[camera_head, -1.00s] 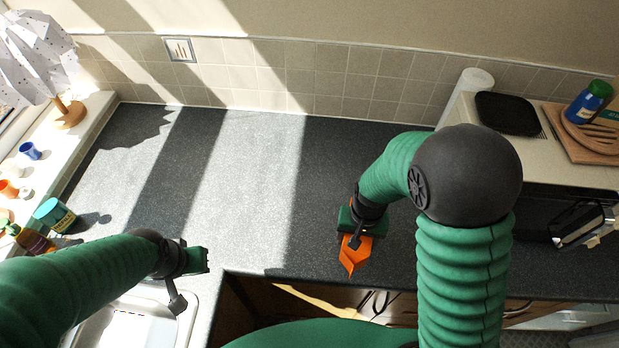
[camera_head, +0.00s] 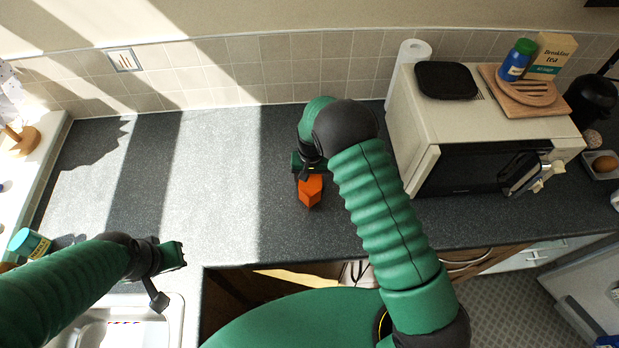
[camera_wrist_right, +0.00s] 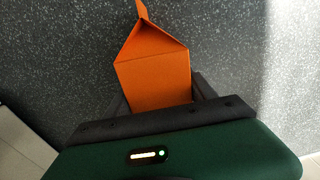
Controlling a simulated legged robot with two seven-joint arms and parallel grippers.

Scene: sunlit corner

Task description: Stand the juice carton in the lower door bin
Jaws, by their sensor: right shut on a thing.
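The orange juice carton (camera_head: 311,191) is held in my right gripper (camera_head: 308,176) over the dark worktop, left of the microwave. The wrist view shows the carton's (camera_wrist_right: 155,72) gabled top and top fin pointing away from the gripper. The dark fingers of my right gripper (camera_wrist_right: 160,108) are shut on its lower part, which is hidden. My left gripper (camera_head: 172,258) is above the worktop edge by the sink, far from the carton. Its finger gap does not show clearly. I cannot make out the lower door bin in either view.
A cream microwave (camera_head: 420,130) stands right of my right arm, with a paper roll (camera_head: 408,60) behind it. A white appliance (camera_head: 592,290) is partly in view at the lower right. A sink (camera_head: 125,325) is at lower left. The worktop's (camera_head: 220,170) middle is clear.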

